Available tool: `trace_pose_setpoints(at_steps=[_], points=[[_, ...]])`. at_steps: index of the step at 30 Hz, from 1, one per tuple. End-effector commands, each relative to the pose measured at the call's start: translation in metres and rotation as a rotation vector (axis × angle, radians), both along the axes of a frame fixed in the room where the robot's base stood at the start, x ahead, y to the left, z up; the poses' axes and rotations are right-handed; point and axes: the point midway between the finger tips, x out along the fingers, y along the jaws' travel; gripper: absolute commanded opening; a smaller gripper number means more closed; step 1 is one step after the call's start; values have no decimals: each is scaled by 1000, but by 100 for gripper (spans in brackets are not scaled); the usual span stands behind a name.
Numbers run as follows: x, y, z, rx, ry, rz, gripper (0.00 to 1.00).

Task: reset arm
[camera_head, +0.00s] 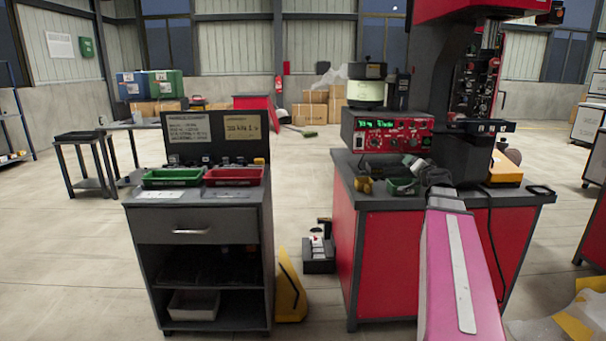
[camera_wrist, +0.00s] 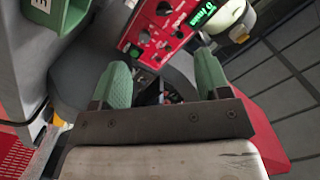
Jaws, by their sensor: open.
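My gripper (camera_wrist: 162,80) shows in the wrist view with its two green fingers spread apart. Nothing is held between them. In the head view my pink arm reaches forward over the front of the red bench (camera_head: 386,262). The gripper itself is hard to make out there, among dark shapes at the bench top. The red control box (camera_head: 388,135) with a green display stands at the back of this bench. It also shows beyond the fingers in the wrist view (camera_wrist: 158,28), tilted and apart from them.
A grey cabinet (camera_head: 198,228) at left carries a green tray (camera_head: 173,178) and a red tray (camera_head: 234,177). An orange-topped box (camera_head: 505,168) sits right of my arm. A yellow object (camera_head: 290,288) stands on the floor between cabinet and bench.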

Motion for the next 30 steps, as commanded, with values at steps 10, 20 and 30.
trace_pose_setpoints(at_steps=[10, 20, 30], points=[[-6, 55, -63, -65, 155, 129, 70], [-52, 149, -192, -203, 521, 358, 70], [-176, 219, -344, -460, 1121, 538, 70]])
